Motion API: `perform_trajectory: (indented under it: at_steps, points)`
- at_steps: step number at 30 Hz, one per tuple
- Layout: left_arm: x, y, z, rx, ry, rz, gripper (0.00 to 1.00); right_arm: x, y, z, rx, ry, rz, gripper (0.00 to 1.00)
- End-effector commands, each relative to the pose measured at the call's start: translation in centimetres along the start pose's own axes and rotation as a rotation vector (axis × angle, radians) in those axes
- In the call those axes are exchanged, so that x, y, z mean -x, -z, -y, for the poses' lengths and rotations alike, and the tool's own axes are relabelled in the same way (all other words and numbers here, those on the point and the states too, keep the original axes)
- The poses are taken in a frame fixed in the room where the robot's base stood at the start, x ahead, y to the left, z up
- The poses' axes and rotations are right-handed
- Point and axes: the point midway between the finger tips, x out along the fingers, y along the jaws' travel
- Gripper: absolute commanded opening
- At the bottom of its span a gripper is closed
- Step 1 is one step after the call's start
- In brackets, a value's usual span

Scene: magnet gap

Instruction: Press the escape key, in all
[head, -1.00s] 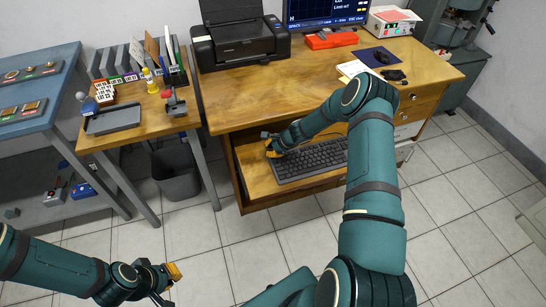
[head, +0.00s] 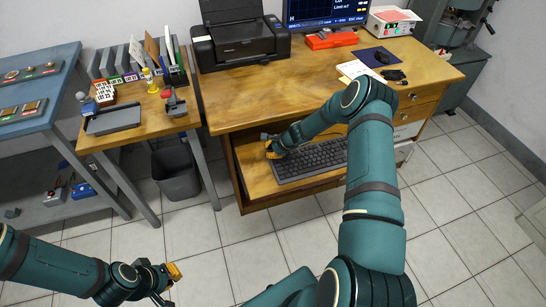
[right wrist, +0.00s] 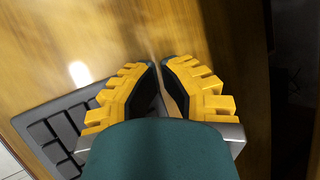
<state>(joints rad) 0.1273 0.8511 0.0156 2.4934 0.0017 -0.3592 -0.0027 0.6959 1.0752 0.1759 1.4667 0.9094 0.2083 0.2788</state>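A dark keyboard (head: 312,161) lies on the pulled-out wooden tray (head: 257,188) under the desk. My right gripper (head: 270,148) is at the keyboard's left end, pointing down. In the right wrist view, the keyboard (right wrist: 62,125) shows at lower left, partly behind the fingers. The fingers of my right gripper (right wrist: 161,62) come together at their tips with nothing between them. I cannot pick out the escape key or tell whether the tips touch a key. My left gripper (head: 172,284) is over the floor at lower left, fingers apart and empty.
A side table (head: 150,118) with a grey tray stands to the left. A bin (head: 175,175) stands beneath. The floor in front is clear.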

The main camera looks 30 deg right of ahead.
Motion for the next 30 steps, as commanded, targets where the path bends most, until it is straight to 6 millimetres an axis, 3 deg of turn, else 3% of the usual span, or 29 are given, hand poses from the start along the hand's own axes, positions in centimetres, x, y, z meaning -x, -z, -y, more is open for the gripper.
perform_trajectory:
  at_steps: [24, 30]
  points:
    - [0.8, 0.1, -0.3, 0.000, 0.000, 0.000, 0.00, 1.4, -0.7, 0.7, 0.000, 0.000, 0.000, 0.00]
    - [1.7, 0.2, -0.7, 0.000, 0.000, 0.000, 0.00, 2.5, -1.3, 1.4, 0.001, 0.000, 0.000, 0.00]
